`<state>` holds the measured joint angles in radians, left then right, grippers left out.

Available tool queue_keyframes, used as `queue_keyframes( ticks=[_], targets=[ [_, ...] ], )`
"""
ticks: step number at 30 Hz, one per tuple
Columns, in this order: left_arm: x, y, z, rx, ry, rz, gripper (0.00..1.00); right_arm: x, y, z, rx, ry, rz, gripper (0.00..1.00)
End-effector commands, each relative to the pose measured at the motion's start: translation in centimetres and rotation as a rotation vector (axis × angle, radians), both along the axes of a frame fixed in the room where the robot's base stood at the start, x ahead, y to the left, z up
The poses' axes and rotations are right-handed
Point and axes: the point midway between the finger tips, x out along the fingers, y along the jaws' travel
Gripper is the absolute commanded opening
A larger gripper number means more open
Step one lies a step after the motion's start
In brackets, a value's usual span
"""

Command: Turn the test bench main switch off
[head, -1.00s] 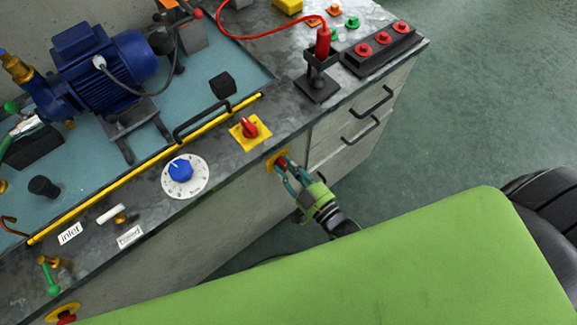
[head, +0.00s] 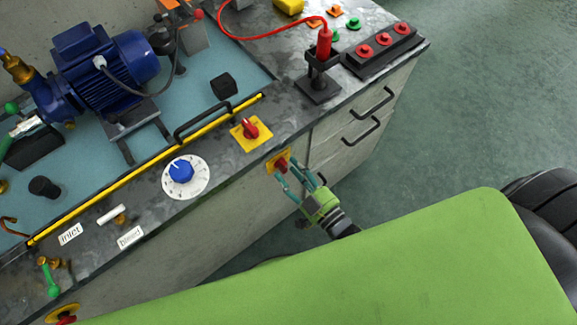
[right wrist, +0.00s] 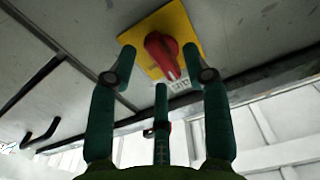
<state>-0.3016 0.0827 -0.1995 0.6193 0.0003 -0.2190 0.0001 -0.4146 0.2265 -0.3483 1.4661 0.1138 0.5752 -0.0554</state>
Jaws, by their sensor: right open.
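A red rotary switch (head: 281,164) on a yellow plate sits on the front face of the test bench, below the worktop edge. In the right wrist view the red switch handle (right wrist: 162,55) lies across the yellow plate (right wrist: 188,28), its end pointing down and slightly right toward small print. My right gripper (head: 293,172) is open just in front of this switch. My left gripper is not in view.
A second red knob (head: 250,130) on yellow, a blue dial (head: 181,171) and a black handle (head: 203,118) are on the bench top. A black stand (head: 319,87) holds a red probe. Drawer handles (head: 361,131) stick out right of my gripper. The floor (head: 490,110) is clear.

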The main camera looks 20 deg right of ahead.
Motion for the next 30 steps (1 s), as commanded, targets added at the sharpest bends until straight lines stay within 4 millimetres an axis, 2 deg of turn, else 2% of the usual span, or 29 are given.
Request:
queue_keyframes(
  ticks=[9, 15, 30],
  targets=[
    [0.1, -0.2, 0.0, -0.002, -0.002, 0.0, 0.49, -6.5, -2.4, 0.0, -0.002, 0.002, 0.001, 0.49],
    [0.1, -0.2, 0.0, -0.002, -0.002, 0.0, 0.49, -9.0, -3.2, 0.0, 0.0, -0.002, 0.0, 0.49],
    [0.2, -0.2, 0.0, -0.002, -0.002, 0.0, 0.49, -9.5, -3.5, 0.1, -0.001, -0.004, 0.0, 0.49]
  ],
)
